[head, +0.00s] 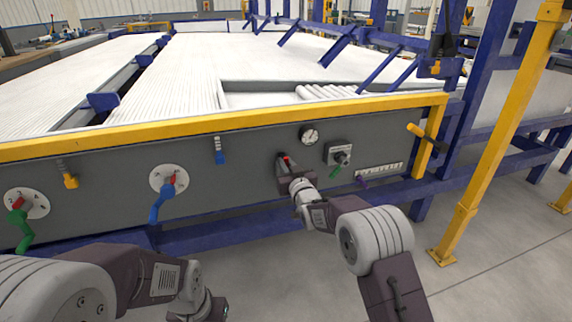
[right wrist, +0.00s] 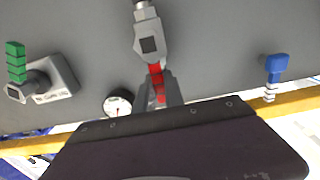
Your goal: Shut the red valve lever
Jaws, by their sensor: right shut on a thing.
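The red valve lever (right wrist: 156,76) sits on a grey valve body (right wrist: 149,38) on the panel. In the head view only a small bit of red (head: 286,158) shows, as my gripper hides the rest. My right gripper (right wrist: 160,92) is shut on the red lever, with its fingers on either side of it; in the head view it (head: 283,166) is against the grey panel. My left gripper (head: 218,309) is low at the bottom edge, away from the panel; its fingers cannot be made out.
A gauge (head: 309,134) and a box with a green lever (head: 338,157) are close by on the right. Blue levers (head: 162,198) (head: 219,150), a green lever (head: 20,226) and a yellow one (head: 69,178) are to the left. A yellow rail (head: 150,131) runs above.

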